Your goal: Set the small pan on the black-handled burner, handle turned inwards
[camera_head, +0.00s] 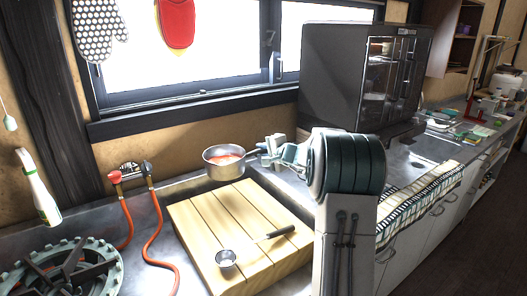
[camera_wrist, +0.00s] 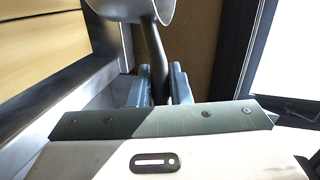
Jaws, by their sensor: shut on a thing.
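The small metal pan (camera_head: 225,169), with something red inside, is upright behind the wooden board. Its handle points right, toward my gripper (camera_head: 268,148). In the wrist view the pan (camera_wrist: 130,8) shows partly at the top edge, and its dark handle (camera_wrist: 155,55) runs between my two fingers (camera_wrist: 158,88), which are shut on it. I cannot tell whether the pan is clear of the counter. A burner (camera_head: 65,272) with a green ring is at the lower left, partly cut off. Behind it are a red-handled valve (camera_head: 115,177) and a black-handled valve (camera_head: 148,169), each with a hose.
A slatted wooden board (camera_head: 195,222) lies on the counter, carrying a small ladle (camera_head: 226,258) with a dark handle. Orange hoses (camera_head: 153,240) cross the counter left of it. A white spray bottle (camera_head: 38,188) is at the left. A dark cabinet (camera_head: 345,75) stands behind my arm.

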